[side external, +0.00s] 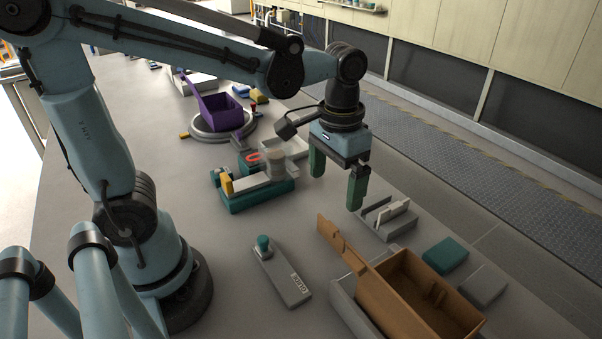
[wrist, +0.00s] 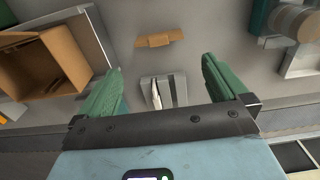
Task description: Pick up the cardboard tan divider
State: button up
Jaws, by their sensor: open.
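The tan cardboard divider (side external: 337,238) is a thin notched piece near the left end of an open brown box in the side view. In the wrist view the divider (wrist: 160,40) shows as a narrow strip, apart from the box (wrist: 48,62), beyond and roughly centred between my fingers. My gripper (side external: 336,190) has two green fingers, spread apart and empty, and hangs above the table behind the divider. In the wrist view my gripper (wrist: 161,65) is open with nothing between the fingertips.
The brown box (side external: 415,300) sits by a grey tray (side external: 347,305). A slotted grey holder (side external: 388,220) with a white plate stands below and right of my gripper. A teal fixture (side external: 255,195), a grey block with a teal knob (side external: 284,275) and a teal block (side external: 445,255) are nearby.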

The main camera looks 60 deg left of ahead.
aim_at(331, 226)
jog(key=shift+s+d+f, duration=0.1)
jog(key=shift+f, duration=5.65)
jog(key=c, duration=0.7)
